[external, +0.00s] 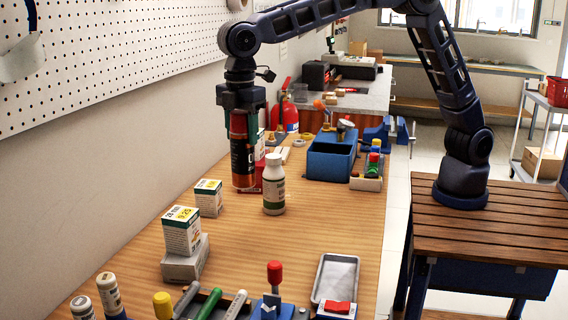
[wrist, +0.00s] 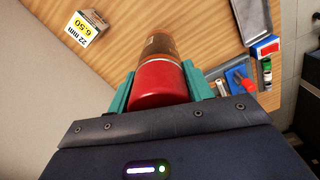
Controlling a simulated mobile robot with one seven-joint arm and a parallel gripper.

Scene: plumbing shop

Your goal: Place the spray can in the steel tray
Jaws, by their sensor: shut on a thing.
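My gripper (external: 241,112) is shut on the spray can (external: 242,164), a red and black cylinder with an orange-brown band, held upright over the wooden bench. In the wrist view the can's red end (wrist: 160,84) sits between the teal fingers of my gripper (wrist: 158,88). The can's lower end appears to be above the bench top, beside a white bottle (external: 274,186). The steel tray (external: 319,281) lies at the near right of the bench, well away from the can. Its visible inside is empty, and a red-topped block covers its near end. In the wrist view the tray (wrist: 254,22) is at the upper right.
Small boxes (external: 182,232) stand on the left of the bench. A row of tools and handles (external: 200,303) fills the near edge. A blue bin (external: 330,160) stands behind. The bench between the bottle and the tray is clear.

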